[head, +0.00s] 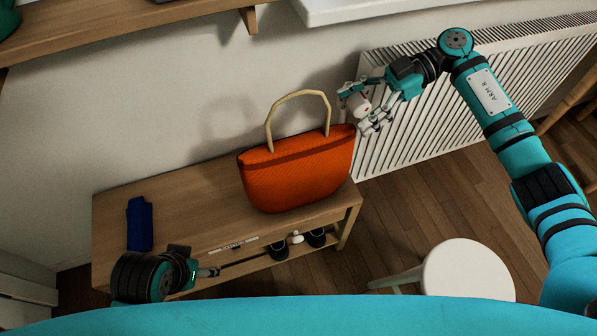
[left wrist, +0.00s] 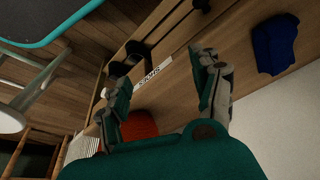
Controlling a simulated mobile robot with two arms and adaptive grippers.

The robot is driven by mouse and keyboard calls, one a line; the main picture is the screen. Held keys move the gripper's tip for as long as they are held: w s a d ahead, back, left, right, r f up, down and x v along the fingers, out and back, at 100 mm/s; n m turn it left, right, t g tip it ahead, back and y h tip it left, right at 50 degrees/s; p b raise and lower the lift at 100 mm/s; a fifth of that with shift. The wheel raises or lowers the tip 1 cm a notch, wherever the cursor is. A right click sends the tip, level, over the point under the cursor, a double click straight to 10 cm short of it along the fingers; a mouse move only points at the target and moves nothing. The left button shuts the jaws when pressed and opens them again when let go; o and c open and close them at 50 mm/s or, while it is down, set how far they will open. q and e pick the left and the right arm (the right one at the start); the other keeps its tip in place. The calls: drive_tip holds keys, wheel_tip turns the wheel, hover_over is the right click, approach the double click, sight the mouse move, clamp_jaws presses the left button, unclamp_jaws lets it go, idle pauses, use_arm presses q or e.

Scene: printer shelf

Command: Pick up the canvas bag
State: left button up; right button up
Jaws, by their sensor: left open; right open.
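The canvas bag (head: 298,172) is orange-red with a cream loop handle (head: 297,92). It stands upright on the right part of the wooden bench. Part of it shows as a red patch in the left wrist view (left wrist: 141,122), mostly hidden by my gripper. My right gripper (head: 357,108) is open and empty, just right of the handle and above the bag's right end, apart from the handle in the picture. My left gripper (head: 212,272) is low at the bench's front edge, left of the bag. In the left wrist view its fingers (left wrist: 163,98) are spread with nothing between them.
The bench (head: 185,205) carries a folded blue cloth (head: 140,223) at its left. Dark shoes (head: 279,250) sit on its lower shelf, under a label. A radiator (head: 420,130) is behind my right arm. A white round stool (head: 468,270) stands front right. A wooden shelf (head: 120,28) hangs above.

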sight(309, 138)
drive_tip(key=b+x, duration=0.1)
drive_tip(key=x, duration=0.6)
drive_tip(key=shift+a+f, duration=0.15)
drive_tip(key=x, duration=0.2)
drive_tip(key=b+x, duration=0.1)
drive_tip(key=x, duration=0.1)
drive_tip(key=shift+s+a+f, duration=0.15)
drive_tip(key=shift+s+a, duration=0.05)
drive_tip(key=shift+s, duration=0.1)
drive_tip(key=shift+a, duration=0.15)
use_arm(q)
drive_tip(key=w+d+t, duration=0.2)
drive_tip(key=w+t, duration=0.1)
drive_tip(key=w, duration=0.3)
drive_tip(key=shift+w+r+h, duration=0.15)
drive_tip(key=shift+r+h, duration=0.1)
drive_tip(key=shift+h, duration=0.15)
use_arm(e)
drive_tip(key=shift+c, duration=0.3)
clamp_jaws()
